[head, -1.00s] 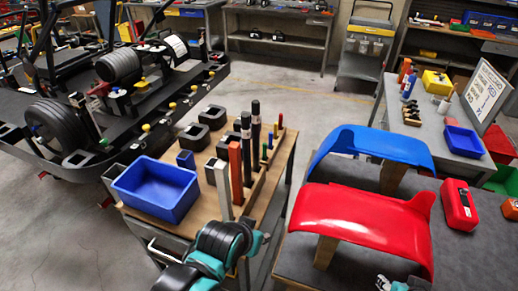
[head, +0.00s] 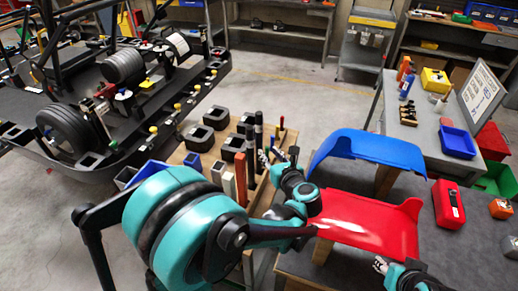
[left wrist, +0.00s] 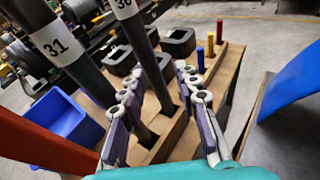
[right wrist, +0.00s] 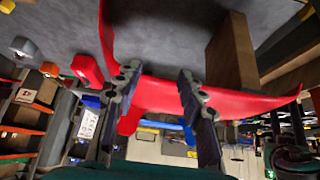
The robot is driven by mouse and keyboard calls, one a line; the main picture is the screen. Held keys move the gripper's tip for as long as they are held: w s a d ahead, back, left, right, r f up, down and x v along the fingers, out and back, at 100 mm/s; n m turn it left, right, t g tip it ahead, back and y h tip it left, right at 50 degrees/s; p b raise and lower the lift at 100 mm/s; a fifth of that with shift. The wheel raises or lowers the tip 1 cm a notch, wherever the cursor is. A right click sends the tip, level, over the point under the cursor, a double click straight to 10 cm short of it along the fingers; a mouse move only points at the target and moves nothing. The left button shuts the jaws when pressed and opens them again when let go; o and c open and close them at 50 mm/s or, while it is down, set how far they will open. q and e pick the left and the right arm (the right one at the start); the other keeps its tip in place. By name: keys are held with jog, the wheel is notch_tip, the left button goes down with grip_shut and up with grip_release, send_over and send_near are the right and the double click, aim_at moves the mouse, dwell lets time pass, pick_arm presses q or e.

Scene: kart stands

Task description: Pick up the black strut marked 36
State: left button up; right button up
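The black strut marked 36 (left wrist: 152,60) stands upright in a slot of the wooden rack, its white label at the top edge of the left wrist view. In the head view it is the farther of two black struts (head: 259,130). My left gripper (left wrist: 162,76) is open, its fingers either side of the strut's lower part; contact is not clear. It also shows in the head view (head: 270,160). The black strut marked 31 (left wrist: 80,68) stands to the left. My right gripper (right wrist: 156,75) is open and empty near the red panel.
A red strut (head: 241,178) and a grey strut (head: 229,187) stand close by. Blue (head: 370,148) and red (head: 365,222) panels lie to the right.

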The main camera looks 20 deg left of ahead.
pick_arm(q)
jog(key=w+a+f+n+g+b, duration=0.1)
jog(key=w+a+f+b, duration=0.1)
jog(key=a+f, duration=0.3)
jog(key=shift+w+a+f+n+g, duration=0.2)
jog(key=shift+w+f+n+g, duration=0.1)
jog(key=shift+w+f, duration=0.35)
jog(key=shift+r, duration=0.15)
jog(key=shift+c, duration=0.3)
grip_shut()
